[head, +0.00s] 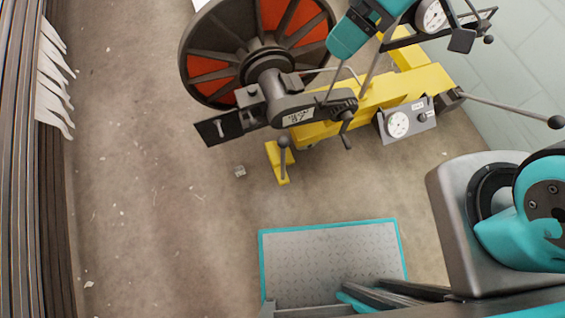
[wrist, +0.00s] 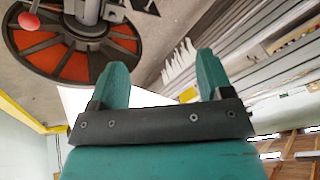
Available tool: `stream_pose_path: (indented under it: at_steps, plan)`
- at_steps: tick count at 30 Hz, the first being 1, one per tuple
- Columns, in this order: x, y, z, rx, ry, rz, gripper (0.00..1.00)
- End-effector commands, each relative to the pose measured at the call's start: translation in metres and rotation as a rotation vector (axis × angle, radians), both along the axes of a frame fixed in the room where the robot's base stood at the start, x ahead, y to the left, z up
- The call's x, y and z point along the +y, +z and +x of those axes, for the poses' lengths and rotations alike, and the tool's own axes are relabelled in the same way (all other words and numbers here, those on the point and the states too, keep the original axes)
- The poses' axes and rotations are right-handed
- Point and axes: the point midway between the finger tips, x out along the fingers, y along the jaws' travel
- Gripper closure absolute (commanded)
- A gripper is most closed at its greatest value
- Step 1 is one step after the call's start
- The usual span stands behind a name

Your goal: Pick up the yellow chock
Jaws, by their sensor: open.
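The yellow chock (head: 278,164) lies on the floor in the head view, just below the reel machine. A dark upright handle with a round knob stands on it. My gripper (wrist: 162,64) shows in the wrist view with its two teal fingers wide apart and nothing between them. The fingers point towards the reel and the floor beyond. I cannot make out the chock between or near the fingers in the wrist view. The gripper is apart from it.
A large reel with orange panels (head: 292,22) and a yellow machine frame (head: 375,97) with gauges stand above the chock. A teal-edged metal plate (head: 330,262) lies below it. Bare floor (head: 165,180) is on the left, with a small grey scrap (head: 240,171) near the chock.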

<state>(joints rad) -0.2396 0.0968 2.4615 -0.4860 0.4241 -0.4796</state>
Motion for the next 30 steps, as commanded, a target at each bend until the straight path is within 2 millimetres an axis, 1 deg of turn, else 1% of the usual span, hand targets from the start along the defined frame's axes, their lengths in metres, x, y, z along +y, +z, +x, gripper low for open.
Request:
stream_pose_path:
  at_steps: [1,2,3,5,6,8,9,12,15,20,23,30]
  plan:
    - [0.003,-0.064,0.012,-0.014,0.044,0.010,0.27]
    - [0.004,-0.087,0.019,-0.031,0.076,0.017,0.27]
    - [0.006,-0.117,0.029,-0.058,0.116,0.027,0.27]
    - [0.008,-0.163,0.041,-0.097,0.175,0.038,0.27]
    - [0.009,-0.192,0.048,-0.123,0.212,0.043,0.27]
    - [0.009,-0.233,0.057,-0.159,0.263,0.050,0.27]
    - [0.009,-0.257,0.061,-0.183,0.293,0.053,0.27]
    - [0.009,-0.307,0.069,-0.232,0.356,0.055,0.27]
    - [0.007,-0.337,0.073,-0.267,0.398,0.053,0.27]
    - [0.010,-0.360,0.075,-0.291,0.430,0.051,0.27]
    - [0.018,-0.376,0.075,-0.292,0.434,0.051,0.27]
    - [0.045,-0.424,0.078,-0.291,0.433,0.050,0.27]
